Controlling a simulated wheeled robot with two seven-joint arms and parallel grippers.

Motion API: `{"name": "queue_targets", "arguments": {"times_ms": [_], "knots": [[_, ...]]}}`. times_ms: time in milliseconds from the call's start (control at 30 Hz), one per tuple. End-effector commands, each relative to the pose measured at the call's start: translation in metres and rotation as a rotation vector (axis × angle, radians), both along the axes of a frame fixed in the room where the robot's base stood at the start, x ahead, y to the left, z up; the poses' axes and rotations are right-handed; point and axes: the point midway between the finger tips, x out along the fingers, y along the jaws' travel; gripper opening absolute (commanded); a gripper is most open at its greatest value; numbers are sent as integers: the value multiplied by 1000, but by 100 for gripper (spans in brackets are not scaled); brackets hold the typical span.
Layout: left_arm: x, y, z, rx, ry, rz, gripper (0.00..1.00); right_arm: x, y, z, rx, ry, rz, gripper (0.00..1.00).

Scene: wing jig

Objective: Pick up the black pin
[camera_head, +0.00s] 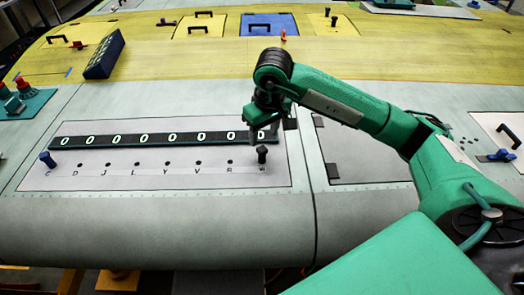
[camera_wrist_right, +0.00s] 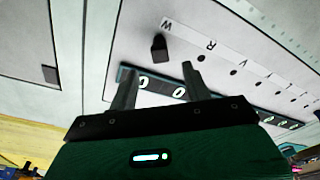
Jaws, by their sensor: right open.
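The black pin (camera_head: 262,154) stands upright in the light panel (camera_head: 205,180), at the right end of a row of lettered holes, by the letter W. In the right wrist view the black pin (camera_wrist_right: 158,48) shows just beyond the fingertips, roughly centred between them and apart from both. My right gripper (camera_head: 264,136) is over the panel's right end, just behind the pin in the head view. In the wrist view its two fingers (camera_wrist_right: 158,72) are spread with nothing between them. My left gripper is not in view.
A dark strip of white zeros (camera_head: 150,140) runs behind the holes, its right end close under my gripper. A dark blue box (camera_head: 105,55) lies farther back. The panel before the holes is clear.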

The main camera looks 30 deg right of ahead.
Motion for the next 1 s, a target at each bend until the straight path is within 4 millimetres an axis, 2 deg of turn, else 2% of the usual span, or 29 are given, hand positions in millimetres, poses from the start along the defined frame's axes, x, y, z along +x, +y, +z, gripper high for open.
{"name": "queue_targets", "arguments": {"times_ms": [200,400,700,833,1000], "knots": [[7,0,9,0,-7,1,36,3,1,-21,0,2,1,49],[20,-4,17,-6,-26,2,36,3,1,-28,1,2,0,49],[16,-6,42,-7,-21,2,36,4,3,-59,1,4,0,49],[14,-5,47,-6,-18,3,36,6,3,-71,1,2,-1,49],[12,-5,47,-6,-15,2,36,7,2,-77,0,0,1,49]]}}
